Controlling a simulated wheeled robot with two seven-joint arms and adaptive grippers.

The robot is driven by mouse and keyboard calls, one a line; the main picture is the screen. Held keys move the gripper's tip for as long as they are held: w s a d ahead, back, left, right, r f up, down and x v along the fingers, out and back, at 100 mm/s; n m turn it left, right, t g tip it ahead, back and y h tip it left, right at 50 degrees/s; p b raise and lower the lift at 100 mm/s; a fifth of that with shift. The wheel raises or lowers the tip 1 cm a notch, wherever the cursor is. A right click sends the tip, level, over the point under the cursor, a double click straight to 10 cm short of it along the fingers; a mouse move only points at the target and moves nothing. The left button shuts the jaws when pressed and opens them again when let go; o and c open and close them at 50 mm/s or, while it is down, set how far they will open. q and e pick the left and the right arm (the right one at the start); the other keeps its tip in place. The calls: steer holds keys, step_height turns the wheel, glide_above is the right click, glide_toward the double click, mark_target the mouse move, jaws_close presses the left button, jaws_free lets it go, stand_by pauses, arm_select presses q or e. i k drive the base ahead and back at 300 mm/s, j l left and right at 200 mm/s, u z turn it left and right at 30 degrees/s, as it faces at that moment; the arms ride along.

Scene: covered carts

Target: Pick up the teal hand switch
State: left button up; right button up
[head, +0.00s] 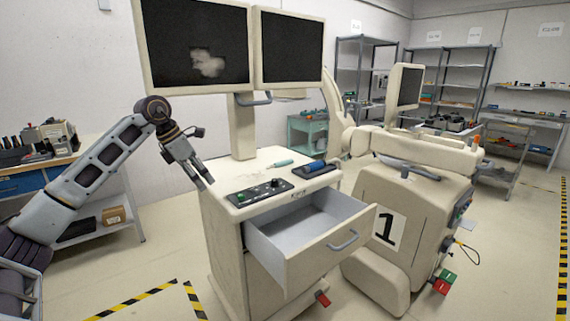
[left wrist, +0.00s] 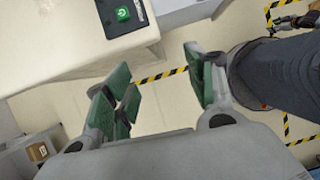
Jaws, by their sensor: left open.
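The teal hand switch (head: 279,164) lies on the cream cart top (head: 262,158), behind the black control panel and left of a blue cylinder. It is small, slim and lying flat. My left gripper (head: 203,182) is open and empty, left of the cart's left edge and apart from the switch. In the left wrist view the open fingers (left wrist: 165,90) have only floor between them. The switch does not show there. My right gripper is not seen.
A black control panel (head: 258,193) sits at the cart top's front left; its green button (left wrist: 123,14) shows in the left wrist view. A blue cylinder (head: 314,165) rests on a dark tray. Two monitors (head: 290,47) stand above the cart. An open drawer (head: 310,232) juts forward.

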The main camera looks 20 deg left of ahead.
mark_target(279, 164)
steer(key=i, duration=1.6)
